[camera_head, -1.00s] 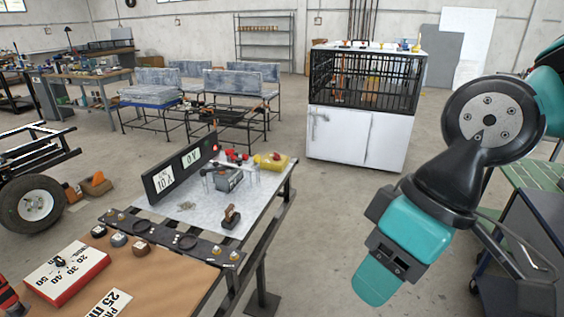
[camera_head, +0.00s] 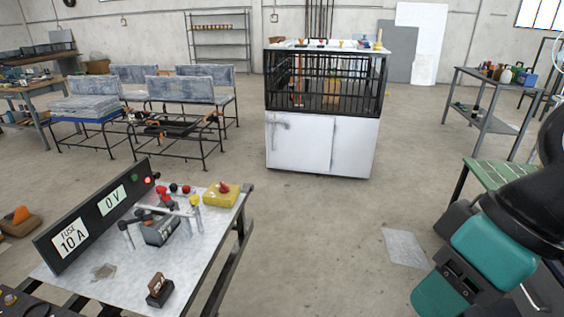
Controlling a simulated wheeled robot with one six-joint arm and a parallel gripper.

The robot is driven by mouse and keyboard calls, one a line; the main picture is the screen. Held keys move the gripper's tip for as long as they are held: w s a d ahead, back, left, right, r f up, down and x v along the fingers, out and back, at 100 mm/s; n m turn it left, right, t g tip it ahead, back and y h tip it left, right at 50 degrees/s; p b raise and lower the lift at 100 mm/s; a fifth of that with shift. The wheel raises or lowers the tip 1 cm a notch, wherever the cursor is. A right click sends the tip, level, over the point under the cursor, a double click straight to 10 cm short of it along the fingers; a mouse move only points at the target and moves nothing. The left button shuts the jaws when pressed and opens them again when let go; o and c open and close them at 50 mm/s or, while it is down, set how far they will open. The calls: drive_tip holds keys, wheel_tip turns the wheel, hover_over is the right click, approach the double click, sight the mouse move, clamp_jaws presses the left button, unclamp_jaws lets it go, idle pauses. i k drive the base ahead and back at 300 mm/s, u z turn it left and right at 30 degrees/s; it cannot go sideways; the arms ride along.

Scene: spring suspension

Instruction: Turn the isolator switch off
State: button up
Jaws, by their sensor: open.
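A yellow box (camera_head: 214,197) with a red knob (camera_head: 224,188) on top sits at the far right corner of the metal-topped bench (camera_head: 215,250); it looks like the isolator switch. The knob's exact setting is too small to read. My gripper (camera_head: 440,294) is at the lower right of the head view, teal and dark, over the floor. It is open and well to the right of the bench, apart from the yellow box. Its fingertips are partly cut off or hard to make out.
A black panel (camera_head: 100,215) reading "FUSE 10 A" and "0 V" stands along the bench's left edge. A grey block (camera_head: 160,232) with rods and a brown-and-black part (camera_head: 159,288) are on the bench. A white cabinet (camera_head: 321,143) stands behind.

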sight(224, 189)
drive_tip(key=z, duration=0.2)
drive_tip(key=i, duration=2)
drive_tip(key=u, duration=0.8)
drive_tip(key=i, duration=1.05)
drive_tip(key=u, duration=0.45)
